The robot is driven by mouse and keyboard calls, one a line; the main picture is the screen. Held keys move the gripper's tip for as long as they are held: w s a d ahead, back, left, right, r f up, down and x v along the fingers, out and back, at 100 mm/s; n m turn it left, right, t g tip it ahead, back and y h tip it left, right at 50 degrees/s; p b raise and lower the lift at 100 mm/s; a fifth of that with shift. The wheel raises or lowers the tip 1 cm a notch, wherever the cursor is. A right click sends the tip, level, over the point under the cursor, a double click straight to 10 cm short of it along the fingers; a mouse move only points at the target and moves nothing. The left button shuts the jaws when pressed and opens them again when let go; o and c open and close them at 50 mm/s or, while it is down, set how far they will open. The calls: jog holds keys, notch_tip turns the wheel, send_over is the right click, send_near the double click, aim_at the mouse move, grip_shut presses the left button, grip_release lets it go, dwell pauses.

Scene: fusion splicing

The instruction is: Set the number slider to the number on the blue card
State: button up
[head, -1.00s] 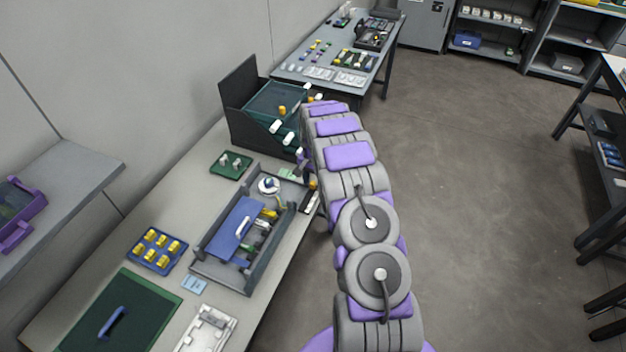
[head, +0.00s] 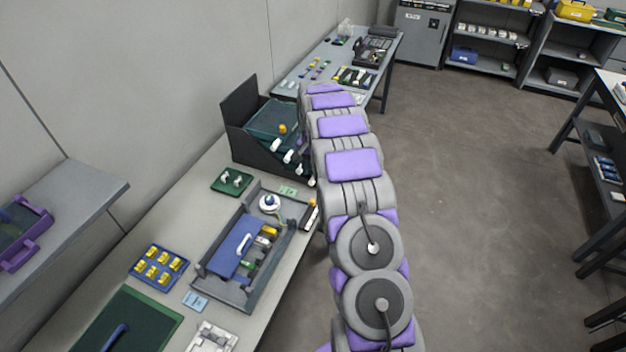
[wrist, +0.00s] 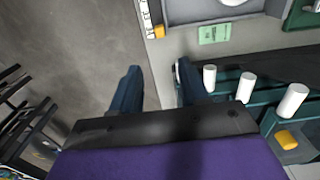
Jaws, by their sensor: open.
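The number slider is a white strip (head: 311,216) with dark marks at the right edge of the bench, beside the grey tray. In the wrist view the strip (wrist: 148,14) is at the top, with an orange-yellow knob (wrist: 159,31) at its near end. Its numbers are too small to read. The light blue card (head: 194,301) lies on the bench in front of the tray; its number is not legible. My gripper (wrist: 158,85) is open and empty, its two fingers apart below the slider in the wrist view. My arm hides it in the head view.
A green card (wrist: 214,34) lies near the slider. A dark bin (head: 262,150) with white and yellow knobs stands close to the right finger. The grey tray (head: 212,281) holds a blue panel. Open floor (head: 470,220) lies right of the bench.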

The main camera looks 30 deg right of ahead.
jog(key=shift+r, duration=1.75)
jog(key=s+a+r+n+g, duration=0.1)
jog(key=s+a+r+n, duration=0.2)
jog(key=s+a+r, duration=0.6)
jog(key=s+a+r+n, duration=0.2)
jog(key=s+a+r, duration=0.45)
jog(key=s, duration=0.55)
jog(key=s+a+n, duration=0.2)
jog(key=s+a, duration=0.2)
jog(key=s, duration=0.8)
jog(key=s+a+n, duration=0.3)
jog(key=s+a, duration=0.1)
jog(key=s, duration=0.9)
jog(key=shift+s+a+f+g, duration=0.15)
jog(key=shift+s+f+g, duration=0.05)
jog(key=shift+f+g, duration=0.2)
